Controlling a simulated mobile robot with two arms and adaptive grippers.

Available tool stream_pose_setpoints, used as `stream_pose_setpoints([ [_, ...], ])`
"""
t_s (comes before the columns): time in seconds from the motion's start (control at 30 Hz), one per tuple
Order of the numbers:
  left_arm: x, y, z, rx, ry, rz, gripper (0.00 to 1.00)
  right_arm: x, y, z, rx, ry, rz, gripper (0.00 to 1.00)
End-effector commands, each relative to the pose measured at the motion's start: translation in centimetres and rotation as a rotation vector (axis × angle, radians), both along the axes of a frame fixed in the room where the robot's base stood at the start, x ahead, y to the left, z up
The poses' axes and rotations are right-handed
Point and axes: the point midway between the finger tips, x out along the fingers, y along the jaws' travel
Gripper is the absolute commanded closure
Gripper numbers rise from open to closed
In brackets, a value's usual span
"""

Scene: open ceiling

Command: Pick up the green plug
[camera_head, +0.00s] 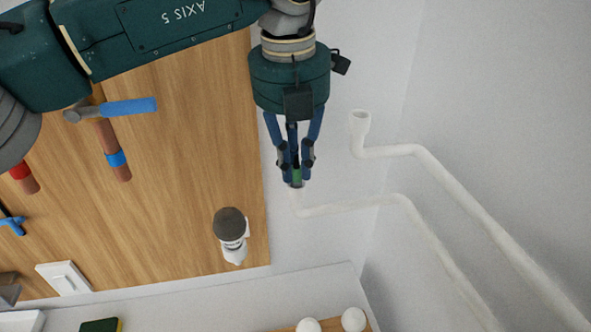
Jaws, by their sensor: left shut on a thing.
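My left gripper (295,178) comes in from the upper left and points down the picture. Its blue fingers are shut on the small green plug (297,174), of which only a narrow part shows between them. The fingertips and plug are right at the upper open end of a white pipe (345,206). I cannot tell whether the plug touches the pipe or sits in it. My right gripper is not in view.
A second white pipe (359,128) with an open end is to the right. A wooden board (185,170) carries a hammer (128,108) and a dark-capped fixture (231,228). White balls (353,319) and a green sponge-like block (100,325) lie at the bottom.

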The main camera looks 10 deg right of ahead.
Motion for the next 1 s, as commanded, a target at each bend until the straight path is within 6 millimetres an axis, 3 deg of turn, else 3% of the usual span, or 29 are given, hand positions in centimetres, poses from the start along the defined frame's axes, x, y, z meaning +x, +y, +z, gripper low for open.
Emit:
stream_pose_setpoints([
  [0.27,0.0,-0.1,4.0,-0.005,-0.003,0.002,0.99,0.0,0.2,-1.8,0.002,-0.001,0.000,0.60],
  [0.5,0.0,-0.1,7.7,-0.003,0.000,0.001,0.99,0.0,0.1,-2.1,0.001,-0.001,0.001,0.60],
  [0.7,0.0,0.0,8.9,-0.002,0.001,0.000,0.99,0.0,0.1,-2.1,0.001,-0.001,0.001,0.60],
  [1.0,-0.1,0.0,9.0,-0.002,0.001,-0.001,0.99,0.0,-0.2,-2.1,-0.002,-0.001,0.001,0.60],
])
